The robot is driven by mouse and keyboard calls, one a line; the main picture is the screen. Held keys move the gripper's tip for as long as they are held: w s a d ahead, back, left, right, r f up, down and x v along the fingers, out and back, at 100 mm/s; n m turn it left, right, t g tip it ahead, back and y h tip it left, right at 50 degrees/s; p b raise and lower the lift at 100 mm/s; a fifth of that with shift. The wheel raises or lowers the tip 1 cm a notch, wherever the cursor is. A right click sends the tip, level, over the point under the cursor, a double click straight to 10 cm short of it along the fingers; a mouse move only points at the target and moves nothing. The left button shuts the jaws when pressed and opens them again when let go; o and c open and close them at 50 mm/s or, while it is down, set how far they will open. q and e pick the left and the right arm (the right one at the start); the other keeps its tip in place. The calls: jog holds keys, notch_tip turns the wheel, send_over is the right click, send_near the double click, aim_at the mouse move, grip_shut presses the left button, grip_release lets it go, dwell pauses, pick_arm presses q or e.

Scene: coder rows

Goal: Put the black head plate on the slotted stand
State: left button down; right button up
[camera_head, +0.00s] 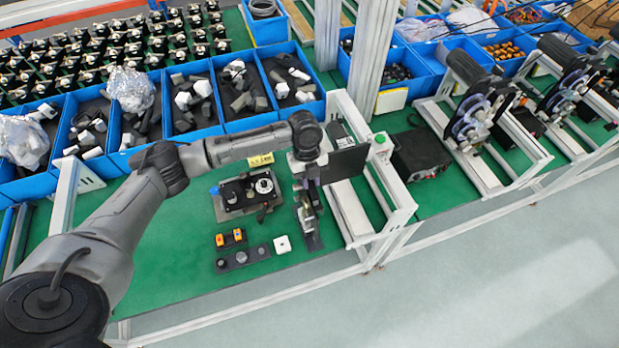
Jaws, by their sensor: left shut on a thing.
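My left gripper (312,170) is shut on the black head plate (346,164), a flat dark rectangle that reaches out to the right of the fingers. The fingertips are small and partly hidden by the wrist. The plate shows over the left part of a pale frame with long parallel rails (351,210), which looks like the slotted stand. I cannot tell whether the plate touches it. The plate covers part of the frame. My right gripper is not in view.
A dark upright device (307,215) stands just below the gripper. A black fixture (247,192) and small button blocks (243,257) lie left of it. Blue bins (194,132) line the back. A black box (420,152) and two frames with reels (478,112) stand right.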

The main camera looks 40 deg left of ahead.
pick_arm(q)
jog(key=shift+f, duration=0.15)
jog(key=shift+b+x, duration=0.45)
jog(key=shift+x, duration=0.35)
jog(key=shift+w+a, duration=0.15)
jog(key=shift+a, duration=0.05)
jog(key=shift+f, duration=0.2)
jog(key=shift+f, duration=0.6)
dwell(0.6)
jog(key=shift+f, duration=0.55)
dwell(0.6)
